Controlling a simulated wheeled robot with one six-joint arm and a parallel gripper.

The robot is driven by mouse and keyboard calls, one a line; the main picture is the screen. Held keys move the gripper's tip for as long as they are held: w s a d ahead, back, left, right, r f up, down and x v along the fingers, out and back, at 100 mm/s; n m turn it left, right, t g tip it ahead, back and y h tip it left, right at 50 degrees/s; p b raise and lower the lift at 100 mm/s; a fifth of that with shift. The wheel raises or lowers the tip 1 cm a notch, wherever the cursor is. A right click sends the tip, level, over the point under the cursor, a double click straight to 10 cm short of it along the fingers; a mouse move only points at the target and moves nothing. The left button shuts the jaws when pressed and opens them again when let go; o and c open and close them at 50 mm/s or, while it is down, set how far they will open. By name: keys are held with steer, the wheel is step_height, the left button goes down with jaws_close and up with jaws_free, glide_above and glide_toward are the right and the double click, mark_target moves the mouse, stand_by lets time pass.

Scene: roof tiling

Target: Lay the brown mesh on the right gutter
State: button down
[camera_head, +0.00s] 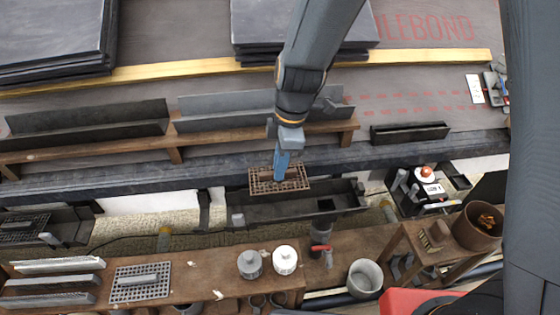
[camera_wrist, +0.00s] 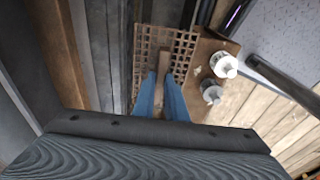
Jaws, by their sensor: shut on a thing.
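The brown mesh (camera_head: 262,186) is a small grid with a bar handle. My gripper (camera_head: 281,174) points down and is shut on this handle. In the wrist view the blue fingers (camera_wrist: 161,84) pinch the bar, and the mesh (camera_wrist: 180,42) spreads out beyond them. The right gutter (camera_head: 265,212) is a dark trough along the roof's front edge. In the head view the mesh overlaps the gutter's back rim, left of the gutter's middle. I cannot tell whether the mesh touches the rim or hangs above it.
A left gutter (camera_head: 75,226) holds a dark mesh (camera_head: 22,228). A wooden bench in front carries a grey mesh (camera_head: 140,292) and two round pots (camera_head: 285,260). A bucket (camera_head: 364,279) stands right of them. Slate stacks (camera_head: 55,35) lie up the roof. A black tool box (camera_head: 405,190) is at right.

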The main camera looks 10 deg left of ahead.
steer(key=shift+f+b, duration=4.05)
steer(key=shift+f, duration=1.25)
steer(key=shift+d, duration=0.1)
steer(key=c, duration=1.3)
jaws_free()
steer(key=shift+r+p, duration=3.4)
steer(key=shift+r, duration=1.1)
